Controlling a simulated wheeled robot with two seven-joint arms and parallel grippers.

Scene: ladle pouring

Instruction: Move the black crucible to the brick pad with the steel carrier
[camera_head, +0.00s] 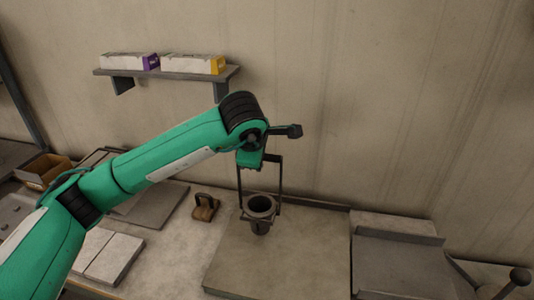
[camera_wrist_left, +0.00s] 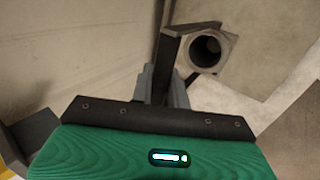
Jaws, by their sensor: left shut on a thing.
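My left gripper (camera_head: 260,160) is shut on the steel carrier (camera_head: 281,185), a dark frame hanging down from it. The fingers (camera_wrist_left: 162,84) also grip the carrier's dark bar (camera_wrist_left: 168,50) in the left wrist view. The black crucible (camera_head: 260,207) sits upright in the carrier's square ring, its open mouth up. In the left wrist view the crucible (camera_wrist_left: 206,48) looks empty and dark inside. It is above the left part of a large grey-brown slab; I cannot tell whether it touches. Two pale slabs, apparently the brick pad (camera_head: 113,258), lie at the lower left. My right gripper is not in view.
A small brown block (camera_head: 205,207) stands left of the crucible. A flat grey plate (camera_head: 155,208) and an open box (camera_head: 43,170) lie farther left. A grey tray (camera_head: 400,262) is at right. A wall shelf (camera_head: 170,77) holds two cartons.

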